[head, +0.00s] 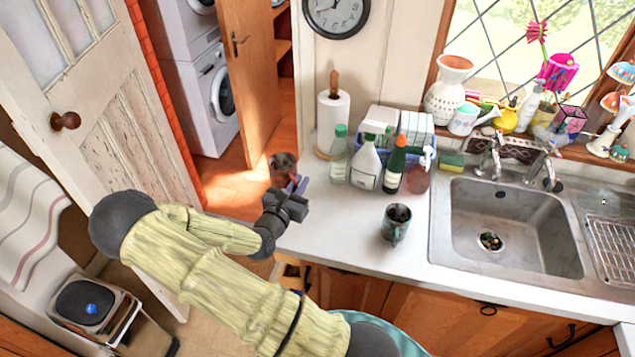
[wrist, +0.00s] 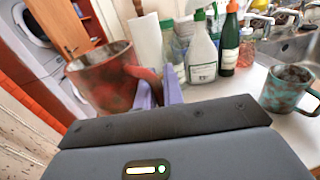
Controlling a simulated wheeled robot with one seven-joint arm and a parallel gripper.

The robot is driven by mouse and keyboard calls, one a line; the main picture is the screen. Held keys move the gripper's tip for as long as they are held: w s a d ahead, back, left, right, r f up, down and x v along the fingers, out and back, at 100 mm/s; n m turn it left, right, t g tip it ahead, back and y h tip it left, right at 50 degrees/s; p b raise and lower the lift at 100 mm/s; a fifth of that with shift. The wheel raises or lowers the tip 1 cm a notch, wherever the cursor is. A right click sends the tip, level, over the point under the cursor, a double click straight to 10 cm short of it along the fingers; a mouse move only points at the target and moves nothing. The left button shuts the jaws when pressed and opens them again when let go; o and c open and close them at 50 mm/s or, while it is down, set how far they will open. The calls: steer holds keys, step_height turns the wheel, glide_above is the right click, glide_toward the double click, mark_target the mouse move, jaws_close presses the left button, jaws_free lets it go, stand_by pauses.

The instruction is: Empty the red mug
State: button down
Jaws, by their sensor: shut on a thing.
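The red mug (wrist: 100,78) is reddish-brown and mottled, and it is large at the left of the wrist view. In the head view the red mug (head: 283,169) shows at the left end of the counter. My gripper (head: 297,186) is shut on the mug's handle, on the mug's right side in the wrist view, where its pale purple fingers (wrist: 155,92) show. The mug looks roughly upright and raised near the counter's end. Its contents are hidden in both views.
A teal mottled mug (head: 396,224) stands on the white counter (head: 345,232). Bottles, including a green one (head: 395,165), and a paper towel roll (head: 332,122) stand behind. The steel sink (head: 510,222) is to the right, with something small at its drain.

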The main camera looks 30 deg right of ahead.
steer(key=w+a+f+n+t+y+p, duration=0.1)
steer(key=a+f+n+t+y+p, duration=0.1)
steer(key=a+f+n+t+y, duration=0.2)
steer(key=w+a+f+n+t+y+p, duration=0.1)
steer(key=a+f+n+t+y, duration=0.3)
steer(key=a+n+y, duration=0.3)
steer(key=a+y, duration=0.4)
steer(key=a, duration=0.2)
steer(key=shift+w+a+f+n+p, duration=0.25)
steer(key=shift+w+n+p, duration=0.05)
steer(key=shift+w+p, duration=0.05)
steer(key=shift+d, duration=0.1)
